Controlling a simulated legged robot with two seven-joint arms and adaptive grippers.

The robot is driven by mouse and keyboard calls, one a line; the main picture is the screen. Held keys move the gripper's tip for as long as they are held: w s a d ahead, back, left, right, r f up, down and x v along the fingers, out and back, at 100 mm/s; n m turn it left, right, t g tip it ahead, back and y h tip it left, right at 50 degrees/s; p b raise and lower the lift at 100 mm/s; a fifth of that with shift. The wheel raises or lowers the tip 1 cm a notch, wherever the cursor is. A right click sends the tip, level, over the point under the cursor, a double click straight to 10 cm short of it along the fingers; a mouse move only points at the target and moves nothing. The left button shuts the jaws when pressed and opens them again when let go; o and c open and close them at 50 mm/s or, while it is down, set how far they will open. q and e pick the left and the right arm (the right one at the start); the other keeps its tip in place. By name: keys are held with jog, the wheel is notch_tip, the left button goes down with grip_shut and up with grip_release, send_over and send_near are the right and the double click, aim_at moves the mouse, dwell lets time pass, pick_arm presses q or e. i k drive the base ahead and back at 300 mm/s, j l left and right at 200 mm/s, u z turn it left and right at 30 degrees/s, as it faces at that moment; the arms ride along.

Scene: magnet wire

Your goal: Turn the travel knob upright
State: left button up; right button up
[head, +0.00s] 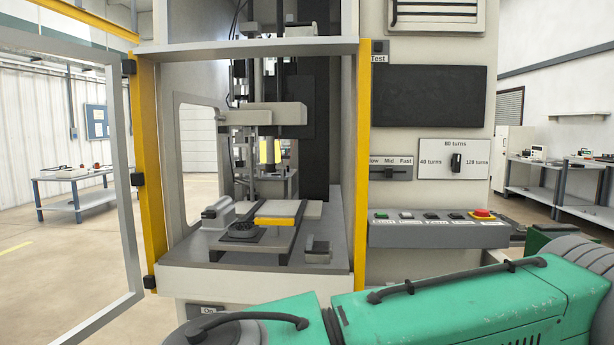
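A small black knob (457,162) sits on a white plate (475,153) on the machine's right-hand panel. The plate reads "40 turns" at its left, "80 turns" above and "120 turns" at its right. The knob looks taller than wide, but it is too small to tell its exact pointing. No label reading "travel" can be made out. Neither of my grippers can be made out. A large green arm part, likely mine, fills the lower right, below and apart from the knob.
A slider (390,173) marked Mid and Fast is left of the plate. Below is a button console (440,233) with a red stop button (482,213). The machine bay (265,250) is open at left, with yellow posts and a swung-out door frame (122,180).

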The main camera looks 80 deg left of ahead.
aim_at(210, 214)
jog(key=u, duration=2.6)
